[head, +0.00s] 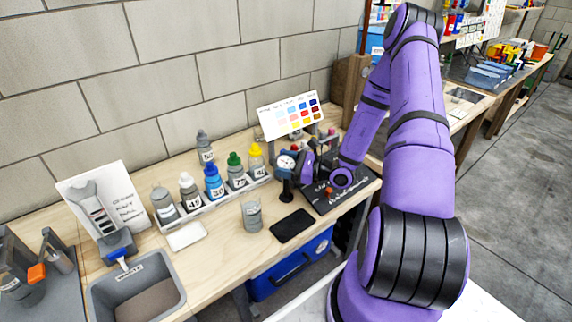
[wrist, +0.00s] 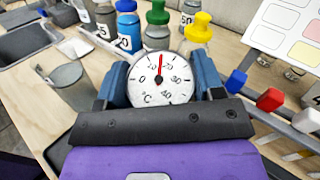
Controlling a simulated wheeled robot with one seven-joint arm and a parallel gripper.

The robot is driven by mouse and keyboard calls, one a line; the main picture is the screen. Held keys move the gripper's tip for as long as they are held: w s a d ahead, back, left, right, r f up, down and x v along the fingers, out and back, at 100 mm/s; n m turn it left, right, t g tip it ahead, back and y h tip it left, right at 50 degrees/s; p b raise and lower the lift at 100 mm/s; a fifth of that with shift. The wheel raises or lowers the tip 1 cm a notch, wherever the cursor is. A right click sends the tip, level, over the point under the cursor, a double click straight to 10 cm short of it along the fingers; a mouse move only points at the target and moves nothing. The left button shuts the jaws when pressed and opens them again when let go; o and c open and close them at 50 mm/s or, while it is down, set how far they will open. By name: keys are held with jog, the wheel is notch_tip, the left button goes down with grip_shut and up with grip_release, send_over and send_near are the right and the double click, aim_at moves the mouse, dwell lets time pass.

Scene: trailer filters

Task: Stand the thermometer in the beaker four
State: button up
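The thermometer has a round white dial with a red needle. It shows in the head view (head: 286,162) and upright between my fingers in the wrist view (wrist: 160,78). My gripper (head: 293,172) has a blue finger on each side of the dial in the wrist view (wrist: 160,85), close against its rim, and looks shut on it. The fingertips and lower stem are mostly hidden. A grey see-through beaker (head: 251,216) stands upright on the bench, left of my gripper; it also shows in the wrist view (wrist: 72,84). I cannot read a number on it.
Bottles with coloured caps stand in a rack (head: 215,203) behind the beaker. A black pad (head: 291,226) lies at the front edge, a white dish (head: 187,236) to the left. A grey bin (head: 180,286) is front left. A colour chart (head: 290,116) stands behind.

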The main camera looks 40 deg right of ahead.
notch_tip(320, 180, up, 12)
jog(key=shift+r, duration=0.25)
dwell(2.4)
dwell(0.3)
